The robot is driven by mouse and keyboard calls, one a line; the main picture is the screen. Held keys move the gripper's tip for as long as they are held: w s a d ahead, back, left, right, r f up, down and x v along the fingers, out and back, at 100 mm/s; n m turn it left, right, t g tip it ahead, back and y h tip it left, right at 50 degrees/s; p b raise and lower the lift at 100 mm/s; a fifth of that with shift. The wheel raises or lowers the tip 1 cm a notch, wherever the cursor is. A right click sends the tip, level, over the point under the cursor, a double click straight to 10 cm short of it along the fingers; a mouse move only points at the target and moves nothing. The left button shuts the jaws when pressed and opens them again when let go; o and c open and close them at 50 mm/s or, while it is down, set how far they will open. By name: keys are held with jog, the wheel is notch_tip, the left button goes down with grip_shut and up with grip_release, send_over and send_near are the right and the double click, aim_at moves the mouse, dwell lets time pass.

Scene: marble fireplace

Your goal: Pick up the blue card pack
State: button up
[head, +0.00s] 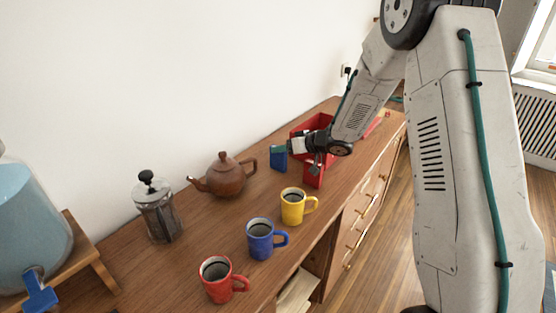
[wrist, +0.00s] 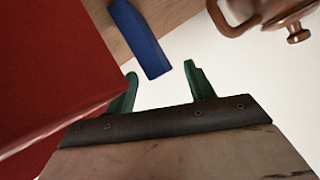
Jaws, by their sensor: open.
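The blue card pack (head: 278,158) stands on the wooden sideboard between the brown teapot and the red box. It also shows in the wrist view (wrist: 140,38), ahead of the fingers and a little left of the middle of their gap. My gripper (wrist: 160,77) is open, with two green fingers and nothing between them. In the head view my gripper (head: 293,148) is beside the pack, close to its upper right, over the red box's near side. The fingers do not visibly touch the pack in the wrist view.
The red box (head: 314,175) is right beside my gripper and fills the left of the wrist view. The teapot (head: 228,176) stands left of the pack. Yellow (head: 292,208), blue (head: 261,242) and red (head: 215,284) mugs line the front. A French press (head: 158,210) is further left.

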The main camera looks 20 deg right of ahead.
aim_at(278, 159)
jog(key=x, duration=0.5)
jog(key=shift+f, duration=0.25)
grip_shut()
